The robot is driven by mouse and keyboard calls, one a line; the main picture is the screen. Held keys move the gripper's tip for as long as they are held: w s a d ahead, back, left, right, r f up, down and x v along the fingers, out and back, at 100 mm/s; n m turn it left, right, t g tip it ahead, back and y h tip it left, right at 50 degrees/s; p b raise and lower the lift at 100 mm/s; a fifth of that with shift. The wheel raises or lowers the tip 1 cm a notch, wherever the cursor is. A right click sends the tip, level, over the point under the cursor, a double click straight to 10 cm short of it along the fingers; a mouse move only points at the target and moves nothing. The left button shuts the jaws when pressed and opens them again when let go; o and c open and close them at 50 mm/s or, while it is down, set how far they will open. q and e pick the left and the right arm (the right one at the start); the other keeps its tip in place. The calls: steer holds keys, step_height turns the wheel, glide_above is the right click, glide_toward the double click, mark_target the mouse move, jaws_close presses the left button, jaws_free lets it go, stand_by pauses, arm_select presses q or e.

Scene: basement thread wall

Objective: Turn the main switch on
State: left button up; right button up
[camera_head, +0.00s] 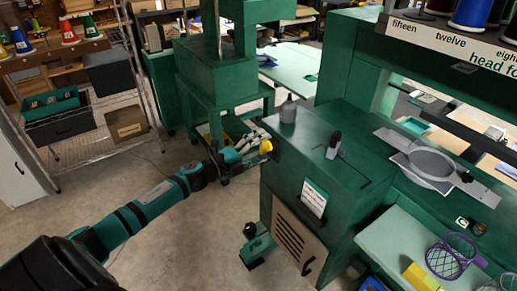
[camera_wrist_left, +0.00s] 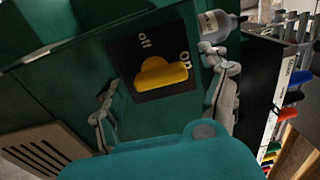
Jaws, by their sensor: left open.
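The main switch is a yellow knob (camera_wrist_left: 165,76) on a black plate (camera_wrist_left: 133,50) marked "off" and "on", on the side of a green cabinet (camera_wrist_left: 60,85). The knob's rounded bump lies toward "off"; its bar runs crosswise, with the right end below "on". In the head view the yellow knob (camera_head: 266,147) shows at the cabinet's left edge. My left gripper (camera_wrist_left: 157,70) is open, with one finger on each side of the knob and visible gaps to it. It also shows in the head view (camera_head: 252,152), right at the knob. My right gripper is not in view.
A wire shelf (camera_head: 95,150) with bins stands at left. A purple basket (camera_head: 455,258) and yellow block (camera_head: 422,277) are at lower right. The floor (camera_head: 180,235) beside my arm is clear.

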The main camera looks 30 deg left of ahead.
arm_select(q)
steer(key=v, duration=1.2)
stand_by(0.3)
